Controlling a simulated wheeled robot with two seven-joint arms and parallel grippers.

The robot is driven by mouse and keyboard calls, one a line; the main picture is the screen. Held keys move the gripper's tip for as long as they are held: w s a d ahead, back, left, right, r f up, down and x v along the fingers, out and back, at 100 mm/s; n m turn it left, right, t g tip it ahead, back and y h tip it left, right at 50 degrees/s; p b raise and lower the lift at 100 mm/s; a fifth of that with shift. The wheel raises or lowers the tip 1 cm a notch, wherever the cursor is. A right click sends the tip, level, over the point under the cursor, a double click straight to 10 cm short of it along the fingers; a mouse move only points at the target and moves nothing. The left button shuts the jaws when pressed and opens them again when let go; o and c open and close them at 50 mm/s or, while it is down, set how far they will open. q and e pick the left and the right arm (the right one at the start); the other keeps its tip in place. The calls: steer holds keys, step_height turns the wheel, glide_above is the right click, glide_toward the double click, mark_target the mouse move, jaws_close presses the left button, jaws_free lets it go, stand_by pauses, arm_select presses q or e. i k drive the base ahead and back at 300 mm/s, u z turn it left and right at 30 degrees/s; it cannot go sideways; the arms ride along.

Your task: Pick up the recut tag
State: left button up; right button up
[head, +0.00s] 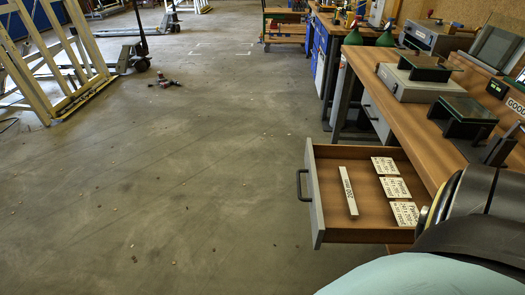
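An open drawer (312,190) juts out from under the workbench at the lower right. Three white printed cards lie in a row inside it: a far card (384,165), a middle card (395,188) and a near card (405,213). A narrow white strip with dark lettering (348,190) lies to their left. The print is too small to tell which of these is the recut tag. Part of my arm shows at the lower right, close to the drawer's right side. Neither of my grippers is in view.
The drawer's dark handle (300,185) faces left. The concrete floor (180,190) left of the drawer is largely clear. A pallet jack (140,62) stands farther back.

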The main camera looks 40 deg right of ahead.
mark_target(383, 166)
steer(key=u, duration=0.8)
steer(key=i, duration=0.25)
steer(key=z, duration=2.85)
